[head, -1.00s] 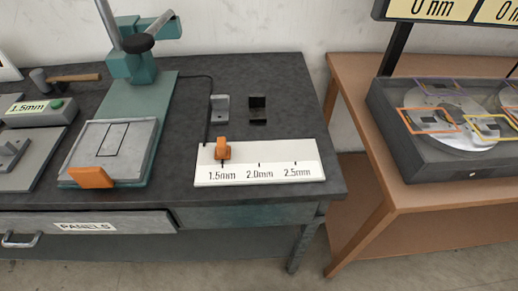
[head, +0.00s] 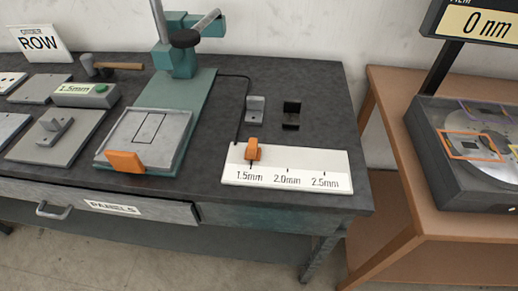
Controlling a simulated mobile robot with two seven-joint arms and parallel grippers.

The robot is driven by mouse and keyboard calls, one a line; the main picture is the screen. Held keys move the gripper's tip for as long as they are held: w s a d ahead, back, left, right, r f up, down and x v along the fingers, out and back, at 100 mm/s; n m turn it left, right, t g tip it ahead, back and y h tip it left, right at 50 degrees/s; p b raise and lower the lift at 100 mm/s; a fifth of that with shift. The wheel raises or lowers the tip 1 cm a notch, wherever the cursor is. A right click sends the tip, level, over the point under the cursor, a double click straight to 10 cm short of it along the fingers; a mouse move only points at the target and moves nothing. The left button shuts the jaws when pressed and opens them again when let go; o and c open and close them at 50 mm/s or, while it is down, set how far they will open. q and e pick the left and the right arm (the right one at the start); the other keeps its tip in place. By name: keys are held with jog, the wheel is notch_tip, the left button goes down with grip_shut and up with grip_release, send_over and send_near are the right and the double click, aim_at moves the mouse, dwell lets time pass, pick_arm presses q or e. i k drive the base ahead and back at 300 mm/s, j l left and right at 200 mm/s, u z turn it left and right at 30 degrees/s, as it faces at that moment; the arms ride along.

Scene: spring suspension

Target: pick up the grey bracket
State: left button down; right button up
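A light grey L-shaped bracket (head: 256,109) stands on the dark workbench, behind the white thickness scale and to the left of a black bracket (head: 291,115). Another grey bracket (head: 54,128) sits on a flat grey panel (head: 60,140) at the left of the bench. Neither of my grippers shows in the head view, so nothing is seen holding any bracket.
The white scale (head: 287,180) marked 1.5mm, 2.0mm and 2.5mm has an orange slider (head: 253,149) at 1.5mm. A green press (head: 178,90) with an orange-handled tray stands in the middle. A brown table (head: 440,228) with a dark machine (head: 450,165) stands right, across a gap.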

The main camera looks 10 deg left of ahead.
aim_at(54, 128)
jog(key=u, duration=1.85)
